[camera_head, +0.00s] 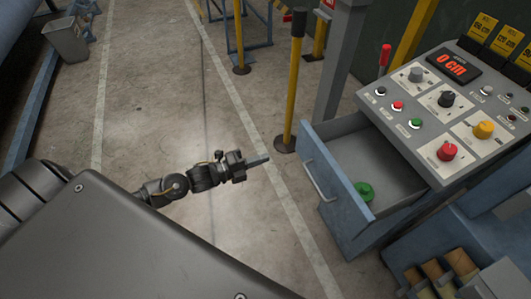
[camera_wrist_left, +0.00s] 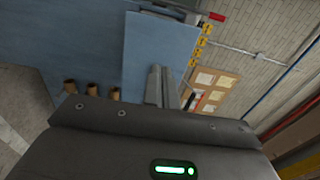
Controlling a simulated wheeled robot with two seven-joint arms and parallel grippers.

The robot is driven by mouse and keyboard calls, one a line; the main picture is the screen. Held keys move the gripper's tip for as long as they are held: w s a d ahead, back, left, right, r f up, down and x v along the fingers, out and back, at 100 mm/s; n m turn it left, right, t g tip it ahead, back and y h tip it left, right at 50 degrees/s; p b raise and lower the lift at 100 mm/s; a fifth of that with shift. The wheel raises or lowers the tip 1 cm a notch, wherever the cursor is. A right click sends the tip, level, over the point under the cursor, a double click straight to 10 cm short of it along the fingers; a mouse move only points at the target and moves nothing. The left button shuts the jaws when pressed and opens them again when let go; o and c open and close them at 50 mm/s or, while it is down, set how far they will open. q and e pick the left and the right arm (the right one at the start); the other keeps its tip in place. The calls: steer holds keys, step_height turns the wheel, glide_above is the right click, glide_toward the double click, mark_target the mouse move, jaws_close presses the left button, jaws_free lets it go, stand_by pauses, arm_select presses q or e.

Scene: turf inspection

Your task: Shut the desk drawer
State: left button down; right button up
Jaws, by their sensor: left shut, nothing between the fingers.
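The desk drawer (camera_head: 335,196) stands pulled out from the control desk (camera_head: 428,135) in the head view, its blue front and metal handle (camera_head: 319,181) facing my left arm. A round green object (camera_head: 364,192) lies inside it near the front. My left gripper (camera_head: 260,161) is shut and empty, to the left of the drawer front and apart from it. In the left wrist view its fingers (camera_wrist_left: 161,88) point toward a blue panel (camera_wrist_left: 160,50); I cannot tell which part of the desk that is. My right gripper is in neither view.
A yellow and black post (camera_head: 292,90) stands on the floor behind the drawer, beside a grey column (camera_head: 337,60). Open compartments with brown rolls (camera_head: 434,271) sit below the desk. A grey bin (camera_head: 68,40) is far left. The floor between my arm and the drawer is clear.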

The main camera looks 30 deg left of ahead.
mark_target(303, 145)
arm_select(q)
steer(key=p+x, duration=0.2)
steer(key=x, duration=0.8)
steer(key=shift+w+d, duration=0.2)
steer(key=shift+w, duration=0.15)
steer(key=shift+w+d+p, duration=0.3)
steer(key=shift+w+d, duration=0.05)
